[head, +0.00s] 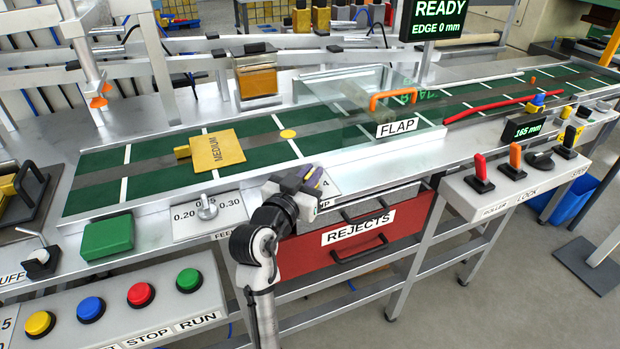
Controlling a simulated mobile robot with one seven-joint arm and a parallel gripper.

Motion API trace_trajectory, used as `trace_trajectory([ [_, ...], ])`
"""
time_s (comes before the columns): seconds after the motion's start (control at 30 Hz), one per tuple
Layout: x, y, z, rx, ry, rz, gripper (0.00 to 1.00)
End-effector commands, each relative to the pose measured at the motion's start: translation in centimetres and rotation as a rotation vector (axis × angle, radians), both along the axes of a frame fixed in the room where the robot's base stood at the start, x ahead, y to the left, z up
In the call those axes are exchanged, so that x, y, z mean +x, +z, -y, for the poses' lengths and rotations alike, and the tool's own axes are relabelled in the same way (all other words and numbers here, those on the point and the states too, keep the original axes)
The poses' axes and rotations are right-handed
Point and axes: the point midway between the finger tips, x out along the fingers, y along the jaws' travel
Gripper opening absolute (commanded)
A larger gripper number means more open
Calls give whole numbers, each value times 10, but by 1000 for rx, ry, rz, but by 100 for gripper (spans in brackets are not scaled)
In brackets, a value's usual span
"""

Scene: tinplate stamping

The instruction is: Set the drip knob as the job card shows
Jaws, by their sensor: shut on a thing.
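My gripper (300,183) is low at the front edge of the line, over a small white dial plate (328,187) with a "4" showing. It is shut on what looks like the drip knob, which my gripper and wrist hide. The knob's pointer and most of the scale cannot be seen, and the label below is partly covered, ending in "P". A yellow card or plate (214,151) reading "MEDIUM" lies on the green belt at the left; I cannot tell whether it is the job card.
A feed knob (207,207) stands on its plate between 0.20 and 0.30, left of my gripper. The red REJECTS drawer (360,232) is just below right. A clear flap guard (345,105) with an orange handle stands behind. Levers (515,160) are at right.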

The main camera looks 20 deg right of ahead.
Motion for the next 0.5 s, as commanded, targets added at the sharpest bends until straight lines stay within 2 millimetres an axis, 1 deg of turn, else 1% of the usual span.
trace_trajectory([
  [0.37, 0, -1, 0, 2, -2, -2, 0],
  [0.4, 0, -1, 0, 2, -2, -3, 16],
  [0.5, 0, -1, 0, 2, -2, -3, 29],
])
